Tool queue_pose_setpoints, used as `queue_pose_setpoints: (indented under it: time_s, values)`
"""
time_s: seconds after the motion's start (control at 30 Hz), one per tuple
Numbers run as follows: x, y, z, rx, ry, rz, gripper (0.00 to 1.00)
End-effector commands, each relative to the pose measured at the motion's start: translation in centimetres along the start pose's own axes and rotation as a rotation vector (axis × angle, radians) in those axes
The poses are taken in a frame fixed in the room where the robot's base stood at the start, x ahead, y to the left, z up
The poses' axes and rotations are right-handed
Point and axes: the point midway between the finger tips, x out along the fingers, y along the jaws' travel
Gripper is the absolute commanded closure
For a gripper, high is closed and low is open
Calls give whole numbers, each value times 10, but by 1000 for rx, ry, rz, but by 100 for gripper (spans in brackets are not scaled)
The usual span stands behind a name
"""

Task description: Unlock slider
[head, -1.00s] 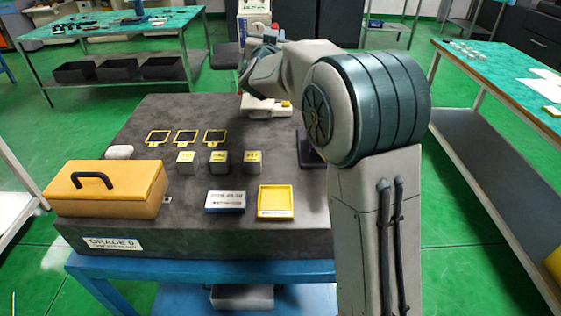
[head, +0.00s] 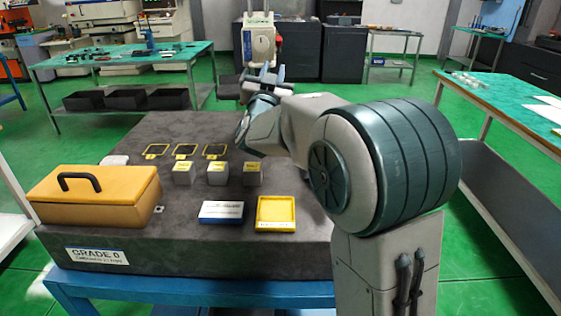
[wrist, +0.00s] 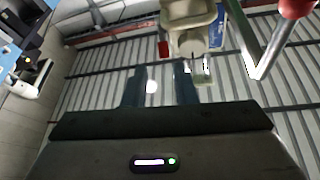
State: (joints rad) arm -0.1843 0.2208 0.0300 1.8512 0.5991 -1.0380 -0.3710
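A cream upright instrument (head: 262,45) stands beyond the far edge of the dark slab, with a dark red knob on its right side. I cannot make out which part of it is the slider. My gripper (head: 268,72) is raised in front of the lower part of this instrument in the head view. In the wrist view my two dark fingers (wrist: 160,85) stand apart with nothing visible between them. Beyond their tips is a cream housing (wrist: 190,30) with a small red part at its left. A bent metal lever with a red ball (wrist: 297,8) is at upper right.
The dark slab (head: 120,235) carries a yellow case (head: 95,197), several grey blocks, black-and-yellow frames, a blue-and-white box (head: 221,212) and a yellow tray (head: 276,213). Green-topped tables stand left (head: 120,58) and right (head: 500,95). My arm hides the slab's right side.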

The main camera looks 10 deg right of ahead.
Motion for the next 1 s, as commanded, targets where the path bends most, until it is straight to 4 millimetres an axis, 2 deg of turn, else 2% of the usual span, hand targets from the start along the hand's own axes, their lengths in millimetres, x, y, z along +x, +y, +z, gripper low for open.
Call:
queue_pose_setpoints:
  time_s: [0.03, 0.3, 0.37, 0.57, 1.0]
  values:
    - [-12, -1, 1, 1, -1, -3, 75]
    - [-65, -2, 0, 1, -4, -6, 75]
    - [-62, -3, -5, 3, -46, -34, 75]
    - [-67, -7, -3, 3, -175, -113, 75]
    - [-98, -5, 3, -20, -474, -250, 75]
